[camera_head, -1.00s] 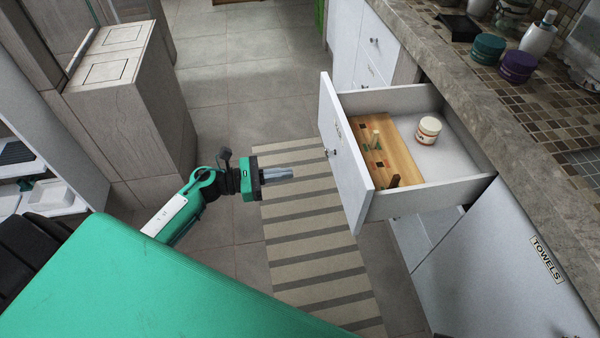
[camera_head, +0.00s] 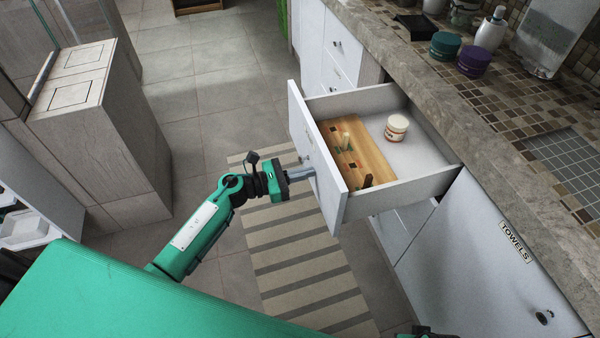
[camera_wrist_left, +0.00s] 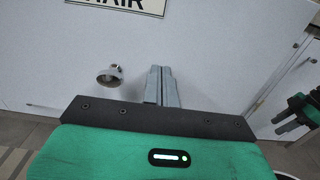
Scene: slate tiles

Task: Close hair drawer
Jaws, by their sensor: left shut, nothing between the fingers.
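The hair drawer (camera_head: 318,160) is pulled out from the cabinet under the counter. A wooden board (camera_head: 358,150) with upright pegs and a white jar with a reddish label (camera_head: 396,128) lie inside it. My left gripper (camera_head: 305,173) is shut and empty, its fingertips at the drawer's white front. In the left wrist view the shut fingers (camera_wrist_left: 161,86) point at the drawer front (camera_wrist_left: 215,50), right of a round metal knob (camera_wrist_left: 110,76) and below a label partly reading HAIR (camera_wrist_left: 125,4). I cannot tell whether the fingertips touch the front.
A door labelled TOWELS (camera_head: 515,242) is at the right, below the stone counter (camera_head: 440,85). Jars and a bottle stand on the counter. A striped rug (camera_head: 290,250) lies on the tiled floor. A wooden cabinet (camera_head: 100,130) stands at the left.

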